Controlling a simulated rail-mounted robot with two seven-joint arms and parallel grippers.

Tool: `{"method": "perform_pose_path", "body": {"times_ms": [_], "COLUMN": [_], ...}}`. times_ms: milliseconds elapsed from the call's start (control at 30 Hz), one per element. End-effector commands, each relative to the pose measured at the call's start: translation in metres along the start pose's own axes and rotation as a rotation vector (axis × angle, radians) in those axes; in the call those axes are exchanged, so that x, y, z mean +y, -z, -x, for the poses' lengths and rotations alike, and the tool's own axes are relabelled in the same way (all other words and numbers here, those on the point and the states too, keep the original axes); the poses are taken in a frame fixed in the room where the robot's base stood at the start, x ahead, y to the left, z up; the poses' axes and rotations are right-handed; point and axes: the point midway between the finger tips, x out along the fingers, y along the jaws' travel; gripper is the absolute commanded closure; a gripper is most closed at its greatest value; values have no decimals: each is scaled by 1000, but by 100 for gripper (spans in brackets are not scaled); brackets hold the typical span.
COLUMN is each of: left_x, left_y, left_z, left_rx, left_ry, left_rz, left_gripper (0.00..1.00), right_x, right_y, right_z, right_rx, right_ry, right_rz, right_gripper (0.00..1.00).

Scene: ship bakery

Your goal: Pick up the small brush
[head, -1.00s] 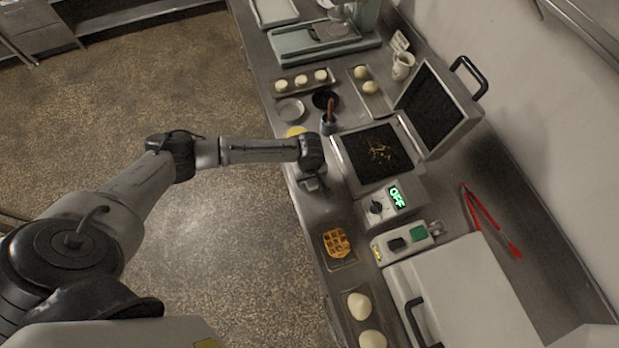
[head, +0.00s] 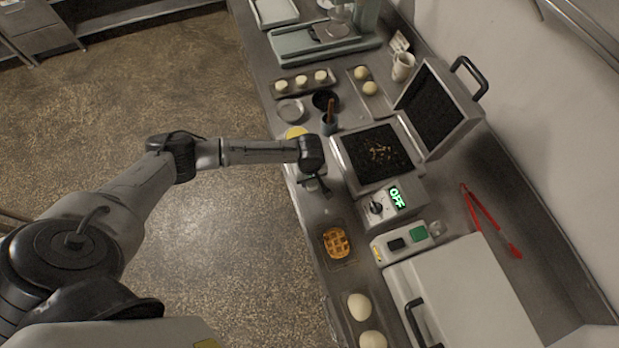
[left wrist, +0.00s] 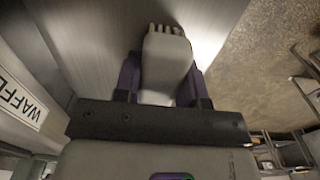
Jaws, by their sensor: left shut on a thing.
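My left gripper (head: 324,188) is over the front edge of the counter, beside the open waffle iron (head: 350,172). In the left wrist view its two dark fingers (left wrist: 163,82) are shut on a pale grey thing with a toothed end, which looks like the small brush (left wrist: 166,55). In the head view the held thing is too small and hidden to make out. My right gripper is not in view.
The waffle iron's lid (head: 433,110) stands open and crumbs lie on its lower plate. Its control box (head: 376,208) reads OFF. A waffle (head: 337,242) lies on a small tray in front. Red tongs (head: 490,220) lie at the right. Bare counter lies between gripper and waffle.

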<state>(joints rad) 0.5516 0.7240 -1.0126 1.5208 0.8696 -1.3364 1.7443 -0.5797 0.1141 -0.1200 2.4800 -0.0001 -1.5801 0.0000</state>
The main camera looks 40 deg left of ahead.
Motion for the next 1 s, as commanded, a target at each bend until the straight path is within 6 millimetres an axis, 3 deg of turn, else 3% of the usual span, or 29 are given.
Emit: {"method": "perform_pose_path", "body": {"times_ms": [333,533,700,1000], "left_x": [0,1,25,57], "left_y": [0,1,-31,-72], "left_z": [11,45,64,95], "left_rx": [0,1,-3,-2], "left_ry": [-1,-4,-5,-4], "left_rz": [0,0,-4,-2], "left_gripper": [86,86,86,86], "right_x": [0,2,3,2], "right_y": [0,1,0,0], "right_z": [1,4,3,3], "right_rx": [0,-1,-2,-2], "right_ry": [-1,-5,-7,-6], "right_rz": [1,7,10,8], "right_gripper": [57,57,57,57]}}
